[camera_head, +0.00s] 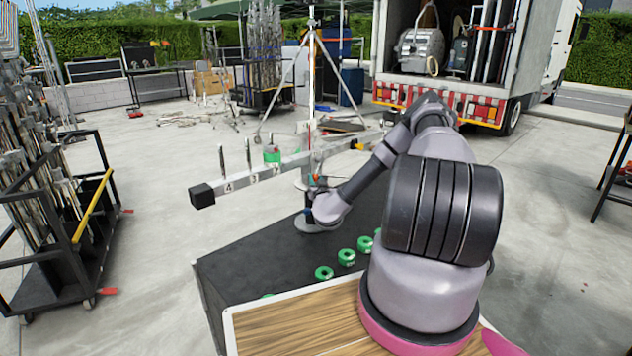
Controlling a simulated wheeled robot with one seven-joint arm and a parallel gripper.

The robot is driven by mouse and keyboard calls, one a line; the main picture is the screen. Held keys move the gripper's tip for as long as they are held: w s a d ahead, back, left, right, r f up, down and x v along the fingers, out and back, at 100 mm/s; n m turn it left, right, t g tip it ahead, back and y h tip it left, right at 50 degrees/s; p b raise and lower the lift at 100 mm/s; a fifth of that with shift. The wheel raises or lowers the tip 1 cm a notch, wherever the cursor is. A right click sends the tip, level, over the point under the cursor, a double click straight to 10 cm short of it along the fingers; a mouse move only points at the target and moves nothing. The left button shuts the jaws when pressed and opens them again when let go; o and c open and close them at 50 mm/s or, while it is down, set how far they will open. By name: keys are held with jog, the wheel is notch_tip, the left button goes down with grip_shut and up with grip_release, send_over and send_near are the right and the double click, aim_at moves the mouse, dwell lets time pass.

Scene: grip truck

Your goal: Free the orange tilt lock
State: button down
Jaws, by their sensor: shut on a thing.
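A long silver bar (270,172) with a black end block (202,196) and upright pins rests across a metal stand. It slopes from lower left to upper right, and the figures 4 and 3 show near its left end. The stand's round base (312,226) sits on a dark work surface. My gripper (314,186) is at the stand's post, just below the bar. A small orange part, the tilt lock (317,179), shows at my fingertips. My gripper is shut on it; the fingers are small and partly hidden by my wrist.
Several green rings (324,272) lie on the dark work surface (250,270), with a wooden board (290,330) in front. A cart of metal stands (60,240) is at left. A tripod (290,85) and an open truck (450,100) stand behind. The concrete floor between is mostly clear.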

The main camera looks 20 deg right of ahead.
jog(key=shift+w+d+f+n+t, duration=0.1)
jog(key=shift+d+f+n+t, duration=0.15)
jog(key=shift+d+n+t, duration=0.2)
jog(key=shift+a, duration=0.1)
jog(key=c, duration=0.6)
grip_release()
jog(key=s, duration=0.3)
jog(key=s+a, duration=0.1)
jog(key=s, duration=0.3)
jog(key=s+a, duration=0.1)
jog(key=s, duration=0.2)
jog(key=shift+s+f, duration=0.3)
jog(key=shift+f, duration=0.05)
jog(key=shift+c, duration=0.2)
